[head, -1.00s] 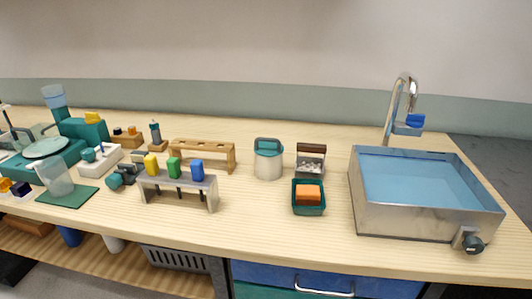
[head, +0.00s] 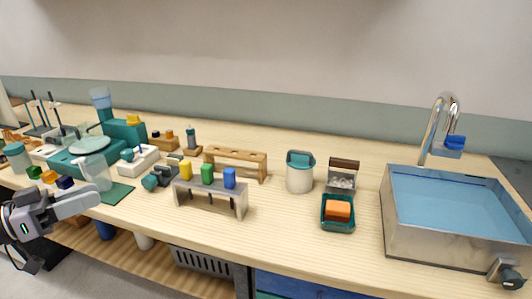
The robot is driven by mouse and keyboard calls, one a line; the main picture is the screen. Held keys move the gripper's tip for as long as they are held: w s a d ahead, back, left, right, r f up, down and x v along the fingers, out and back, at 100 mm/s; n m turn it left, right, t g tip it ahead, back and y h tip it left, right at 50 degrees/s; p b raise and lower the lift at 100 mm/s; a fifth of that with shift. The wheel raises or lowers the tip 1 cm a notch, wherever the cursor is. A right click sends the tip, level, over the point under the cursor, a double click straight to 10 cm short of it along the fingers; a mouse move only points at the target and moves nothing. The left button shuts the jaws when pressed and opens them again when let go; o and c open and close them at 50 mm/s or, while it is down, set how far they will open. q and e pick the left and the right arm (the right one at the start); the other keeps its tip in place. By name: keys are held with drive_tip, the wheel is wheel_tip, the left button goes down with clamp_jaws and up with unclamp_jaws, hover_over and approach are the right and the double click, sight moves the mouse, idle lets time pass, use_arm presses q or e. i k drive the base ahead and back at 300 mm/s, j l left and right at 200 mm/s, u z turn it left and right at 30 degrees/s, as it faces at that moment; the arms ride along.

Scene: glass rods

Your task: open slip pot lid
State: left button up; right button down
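A white pot (head: 300,181) with a teal lid (head: 300,159) on top stands upright near the middle of the bench; it looks like the slip pot. A second jar with a teal top (head: 17,156) stands at the far left edge. My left gripper (head: 92,200) is at the lower left, in front of the bench edge and far from the white pot. Its fingers overlap in this view, so its opening does not show. My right gripper is not in view.
A grey rack (head: 210,194) with yellow, green and blue blocks and a wooden rack (head: 236,157) stand left of the pot. A teal tray (head: 338,226) with an orange sponge (head: 338,210) and a sink (head: 430,235) are on the right. Bench in front of the pot is clear.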

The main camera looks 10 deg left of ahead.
sight(296, 158)
drive_tip(key=z, duration=1.25)
drive_tip(key=j+z, duration=0.55)
drive_tip(key=j, duration=0.55)
drive_tip(key=k+j, duration=0.15)
drive_tip(key=j, duration=0.4)
